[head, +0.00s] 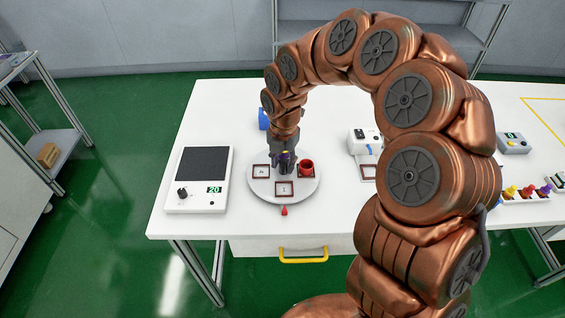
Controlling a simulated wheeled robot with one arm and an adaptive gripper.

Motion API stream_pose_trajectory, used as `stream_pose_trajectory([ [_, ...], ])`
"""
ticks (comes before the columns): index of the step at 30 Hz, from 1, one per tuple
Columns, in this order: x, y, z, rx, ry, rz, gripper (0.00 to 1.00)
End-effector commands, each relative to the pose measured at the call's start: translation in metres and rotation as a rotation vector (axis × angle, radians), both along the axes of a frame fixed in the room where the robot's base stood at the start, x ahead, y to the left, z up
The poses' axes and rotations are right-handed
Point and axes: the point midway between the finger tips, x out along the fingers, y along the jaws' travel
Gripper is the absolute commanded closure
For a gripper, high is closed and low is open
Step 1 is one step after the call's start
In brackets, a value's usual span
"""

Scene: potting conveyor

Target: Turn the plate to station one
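The round grey plate (260,191) lies on the white table. Square brown-framed labels lie on it, one at the left (261,171) and one at the front (284,188); their markings are too small to read. A red cup (307,167) stands at the plate's right side on another framed square. A small red marker (284,211) is on the table just in front of the plate. My gripper (283,168) points down over the plate's middle, left of the red cup. A small purple and yellow patch shows at its fingers. Whether the fingers are shut on something is unclear.
A device with a dark panel, knob and green display reading 20 (199,180) stands left of the plate. A blue object (263,120) is behind it. A white machine (360,141) stands at the right, partly behind my arm. Colored knobs (526,191) are far right.

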Motion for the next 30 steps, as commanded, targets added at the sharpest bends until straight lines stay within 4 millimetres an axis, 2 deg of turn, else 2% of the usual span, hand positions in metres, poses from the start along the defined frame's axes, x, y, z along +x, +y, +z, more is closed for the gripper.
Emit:
stream_pose_trajectory([
  [7,-0.002,-0.001,-0.002,-0.003,0.007,-0.001,0.63],
  [11,-0.002,-0.001,0.005,-0.003,0.007,-0.001,0.63],
  [17,-0.002,0.0,0.034,-0.001,0.005,0.0,0.63],
  [24,-0.001,0.0,0.081,-0.001,0.003,-0.001,0.63],
  [30,-0.001,-0.001,0.108,-0.001,0.003,-0.001,0.63],
])
